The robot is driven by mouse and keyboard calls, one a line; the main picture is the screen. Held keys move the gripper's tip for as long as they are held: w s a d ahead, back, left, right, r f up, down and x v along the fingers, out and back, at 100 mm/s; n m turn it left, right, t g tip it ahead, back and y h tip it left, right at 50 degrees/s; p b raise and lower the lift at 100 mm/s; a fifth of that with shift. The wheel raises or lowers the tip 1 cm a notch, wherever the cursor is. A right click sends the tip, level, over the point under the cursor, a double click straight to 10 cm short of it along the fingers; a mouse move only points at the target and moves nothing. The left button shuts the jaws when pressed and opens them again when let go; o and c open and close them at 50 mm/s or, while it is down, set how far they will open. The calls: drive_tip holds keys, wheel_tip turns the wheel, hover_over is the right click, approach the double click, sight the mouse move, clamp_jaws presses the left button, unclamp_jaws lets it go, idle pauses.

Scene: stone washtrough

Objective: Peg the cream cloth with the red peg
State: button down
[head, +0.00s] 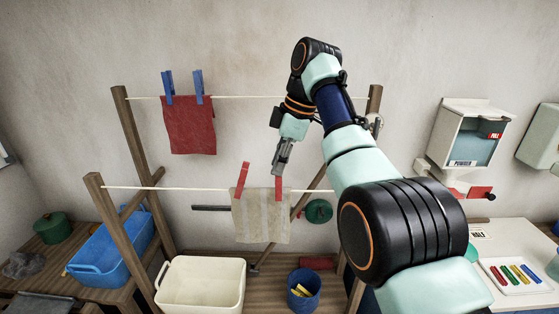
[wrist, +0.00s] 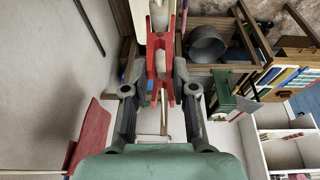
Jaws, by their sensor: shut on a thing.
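The cream cloth (head: 260,220) hangs from the front line, with one red peg (head: 241,181) tilted on its top left. My gripper (head: 279,170) is above the cloth's top right, its fingers shut on a second red peg (head: 278,188). That held peg points down across the line and overlaps the cloth's top edge. In the wrist view the held red peg (wrist: 160,68) sits between the fingertips, with cream material behind it. I cannot tell whether its jaws pinch the cloth.
A red cloth (head: 190,128) hangs by two blue pegs on the back line. Wooden posts (head: 122,225) hold the lines. A cream tub (head: 200,284), a blue basket (head: 110,245) and a blue bucket (head: 303,290) stand below. A white tray (head: 515,277) of coloured pegs is at right.

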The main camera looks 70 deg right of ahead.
drive_tip(key=c, duration=0.6)
unclamp_jaws()
drive_tip(key=shift+o, duration=0.2)
wheel_tip(320, 180, up, 8)
drive_tip(key=p, duration=0.8)
